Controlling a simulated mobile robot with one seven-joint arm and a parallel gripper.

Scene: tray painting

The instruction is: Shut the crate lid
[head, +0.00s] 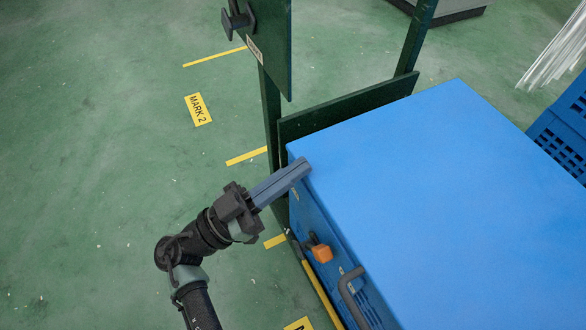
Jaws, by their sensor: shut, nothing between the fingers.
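The blue crate (318,232) stands at the lower right, with its flat blue lid (440,180) lying over the top. The lid looks level with the crate's rim; I cannot tell whether it is fully seated. An orange-tipped latch or knob (322,253) and a grey handle (350,290) are on the crate's front side.
A dark green frame with posts (272,125) and a low panel (350,105) stands behind the crate. Another blue crate (562,130) is at the right edge. Pale rods (555,55) stand at the upper right.

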